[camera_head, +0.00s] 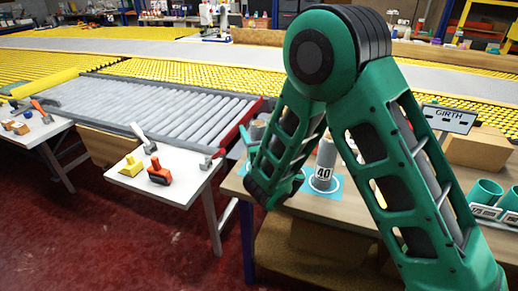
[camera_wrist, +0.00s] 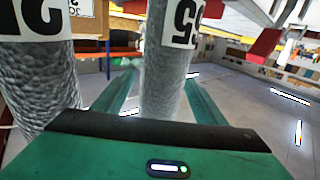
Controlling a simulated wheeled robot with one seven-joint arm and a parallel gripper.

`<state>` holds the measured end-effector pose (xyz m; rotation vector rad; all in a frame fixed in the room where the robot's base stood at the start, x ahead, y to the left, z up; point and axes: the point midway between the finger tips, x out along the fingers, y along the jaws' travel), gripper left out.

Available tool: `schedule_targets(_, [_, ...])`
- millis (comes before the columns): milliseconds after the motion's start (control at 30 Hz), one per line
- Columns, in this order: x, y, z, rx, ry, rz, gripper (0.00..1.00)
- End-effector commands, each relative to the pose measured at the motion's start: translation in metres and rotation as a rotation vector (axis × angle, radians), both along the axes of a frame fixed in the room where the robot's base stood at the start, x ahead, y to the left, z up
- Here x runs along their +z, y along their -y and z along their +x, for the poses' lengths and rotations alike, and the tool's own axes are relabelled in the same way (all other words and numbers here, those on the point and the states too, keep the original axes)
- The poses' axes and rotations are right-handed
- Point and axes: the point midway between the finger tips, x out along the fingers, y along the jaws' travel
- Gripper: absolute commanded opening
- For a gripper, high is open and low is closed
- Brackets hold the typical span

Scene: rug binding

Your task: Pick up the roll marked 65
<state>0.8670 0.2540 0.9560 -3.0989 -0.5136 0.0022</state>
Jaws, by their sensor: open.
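In the wrist view a grey textured roll (camera_wrist: 165,85) stands between the two green fingers of my gripper (camera_wrist: 163,95). Its white label is cut by the top edge and appears inverted; a 5 shows, but I cannot read the whole number. The fingers are open on either side of it, and I cannot tell whether they touch it. A second, thicker grey roll (camera_wrist: 38,85) with a partly cut label is at the left.
The wooden table (camera_head: 335,214) also carries a GIRTH sign (camera_head: 449,117), a cardboard box (camera_head: 480,148) and green labelled cups (camera_head: 484,192) at the right. A white side table (camera_head: 180,190) with tools stands left, beside a roller conveyor (camera_head: 160,105). Red floor is clear in front.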

Motion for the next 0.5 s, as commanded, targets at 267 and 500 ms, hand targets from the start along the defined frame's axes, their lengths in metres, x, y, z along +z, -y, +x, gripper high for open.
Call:
schedule_targets(267, [0.000, -0.006, 0.022, -0.001, 0.002, 0.002, 0.65])
schedule_targets(500, [0.000, -0.006, 0.025, 0.000, 0.000, -0.001, 0.65])
